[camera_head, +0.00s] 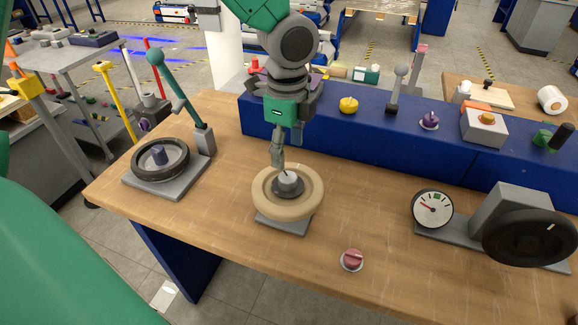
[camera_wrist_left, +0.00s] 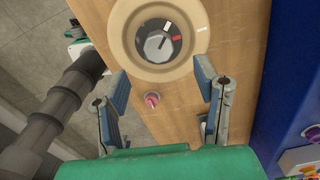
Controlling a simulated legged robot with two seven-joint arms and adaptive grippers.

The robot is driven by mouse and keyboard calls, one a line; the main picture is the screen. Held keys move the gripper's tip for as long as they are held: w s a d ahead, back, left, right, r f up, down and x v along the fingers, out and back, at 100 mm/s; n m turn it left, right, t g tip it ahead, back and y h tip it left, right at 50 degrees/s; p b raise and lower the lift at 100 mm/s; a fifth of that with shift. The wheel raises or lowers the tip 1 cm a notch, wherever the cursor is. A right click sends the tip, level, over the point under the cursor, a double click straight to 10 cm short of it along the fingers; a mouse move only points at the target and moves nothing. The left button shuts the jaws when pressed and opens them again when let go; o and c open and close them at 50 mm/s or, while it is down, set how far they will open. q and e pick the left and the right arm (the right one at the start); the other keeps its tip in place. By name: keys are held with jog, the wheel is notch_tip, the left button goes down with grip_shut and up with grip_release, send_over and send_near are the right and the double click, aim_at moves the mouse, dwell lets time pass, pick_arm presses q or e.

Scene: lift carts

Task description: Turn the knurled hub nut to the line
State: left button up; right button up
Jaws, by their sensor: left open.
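The hub nut (camera_head: 289,182) is a light grey faceted knob at the centre of a cream handwheel (camera_head: 262,205) on a grey base on the wooden bench. In the left wrist view the nut (camera_wrist_left: 157,47) sits in a dark ring with a red mark at its upper right. A short white line (camera_wrist_left: 201,29) lies farther out on the wheel. My left gripper (camera_head: 279,158) hangs pointing down just behind the nut in the head view. In the wrist view its two fingers (camera_wrist_left: 163,82) are apart with nothing between them. My right gripper is not seen.
A black-rimmed wheel (camera_head: 160,160) with a lever stands left. A gauge (camera_head: 432,208) and dark handwheel (camera_head: 530,238) stand right. A pink knob (camera_head: 352,260) sits near the front edge. A blue raised shelf (camera_head: 350,125) with several controls runs behind.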

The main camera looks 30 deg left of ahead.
aim_at(286, 175)
pick_arm(q)
jog(key=r, duration=0.3)
jog(key=shift+a+r, duration=0.35)
jog(key=shift+r, duration=0.05)
jog(key=shift+d, duration=0.15)
